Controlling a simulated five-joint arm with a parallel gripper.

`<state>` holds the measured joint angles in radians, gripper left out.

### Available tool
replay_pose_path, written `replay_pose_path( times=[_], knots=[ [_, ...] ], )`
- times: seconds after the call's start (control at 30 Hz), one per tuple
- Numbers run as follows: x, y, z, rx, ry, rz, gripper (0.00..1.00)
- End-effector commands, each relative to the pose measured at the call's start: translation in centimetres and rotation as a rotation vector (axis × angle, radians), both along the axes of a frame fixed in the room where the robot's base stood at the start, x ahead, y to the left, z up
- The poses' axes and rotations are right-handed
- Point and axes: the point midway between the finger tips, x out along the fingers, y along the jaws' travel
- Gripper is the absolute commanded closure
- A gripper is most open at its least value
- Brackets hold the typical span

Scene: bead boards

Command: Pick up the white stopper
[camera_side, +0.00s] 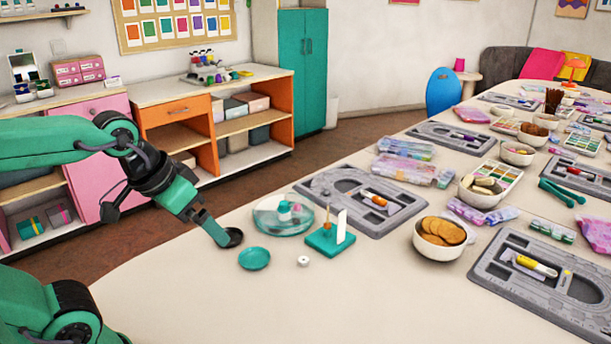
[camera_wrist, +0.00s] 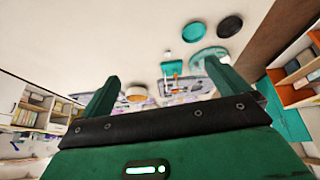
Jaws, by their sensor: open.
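A small white piece with a dark centre, which looks like the white stopper (camera_side: 303,261), lies on the pale table in front of a teal stand (camera_side: 319,243). In the wrist view it is a tiny pale spot (camera_wrist: 167,54), too small to read clearly. My gripper (camera_side: 219,234) is above the table to the left of the stopper, beside a black dish (camera_side: 236,238) and apart from the stopper. In the wrist view my gripper's two green fingers (camera_wrist: 162,70) are spread wide with nothing between them.
A teal dish (camera_side: 254,259) lies between my gripper and the stopper. Behind are a clear round dish (camera_side: 268,226) with small pieces and a grey bead board (camera_side: 398,212). A white bowl of biscuits (camera_side: 437,252) stands to the right. The table's front is clear.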

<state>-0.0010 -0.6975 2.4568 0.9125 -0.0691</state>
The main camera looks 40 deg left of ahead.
Motion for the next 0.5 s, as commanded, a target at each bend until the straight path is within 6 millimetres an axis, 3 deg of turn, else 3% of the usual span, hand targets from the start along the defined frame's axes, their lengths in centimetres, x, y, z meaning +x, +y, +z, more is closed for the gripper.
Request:
replay_pose_path(
  times=[0.27,0.5],
  knots=[
    [-1.06,-0.03,-0.58,0.034,-0.022,-0.065,0.00],
    [-1.03,-0.03,-0.57,0.033,-0.022,-0.064,0.43]
  ],
)
